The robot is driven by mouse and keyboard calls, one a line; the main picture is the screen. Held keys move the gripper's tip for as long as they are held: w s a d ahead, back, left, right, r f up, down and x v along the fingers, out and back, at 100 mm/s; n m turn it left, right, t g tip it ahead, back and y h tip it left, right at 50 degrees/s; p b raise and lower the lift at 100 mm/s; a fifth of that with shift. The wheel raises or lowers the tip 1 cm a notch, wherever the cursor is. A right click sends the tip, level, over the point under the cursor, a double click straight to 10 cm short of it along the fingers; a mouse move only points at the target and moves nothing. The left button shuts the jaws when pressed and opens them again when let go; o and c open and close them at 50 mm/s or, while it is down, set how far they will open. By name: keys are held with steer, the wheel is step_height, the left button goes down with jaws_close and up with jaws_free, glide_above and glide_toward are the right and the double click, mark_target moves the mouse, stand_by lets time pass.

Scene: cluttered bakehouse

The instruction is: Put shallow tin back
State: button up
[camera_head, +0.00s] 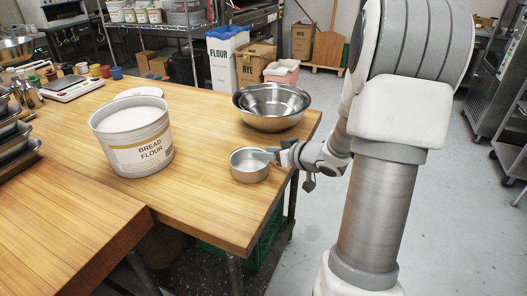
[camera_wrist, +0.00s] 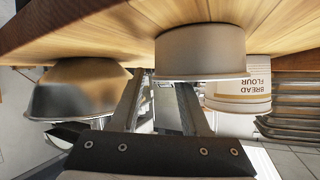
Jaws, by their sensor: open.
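The shallow tin (camera_head: 248,172), a small round metal pan, stands upright on the wooden table near its right edge. It shows upside down in the wrist view (camera_wrist: 200,52), its base on the tabletop. My gripper (camera_head: 267,154) is at the tin's right side, close to its rim. In the wrist view my gripper (camera_wrist: 162,82) has its fingers apart: one beside the tin, the other reaching its rim. I cannot tell whether that finger is inside the rim or touching it. The tin's inside is partly hidden by my gripper in the head view.
A bread flour tub (camera_head: 130,142) stands left of the tin. Nested steel bowls (camera_head: 272,120) stand behind it near the table's far right corner. The wooden table (camera_head: 205,195) is clear in front of the tin. Trays (camera_head: 18,150) are stacked at far left.

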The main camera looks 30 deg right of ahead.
steer(key=p+v, duration=0.3)
steer(key=v, duration=0.7)
steer(key=shift+s, duration=0.15)
steer(key=shift+d+r, duration=0.1)
steer(key=shift+r, duration=0.05)
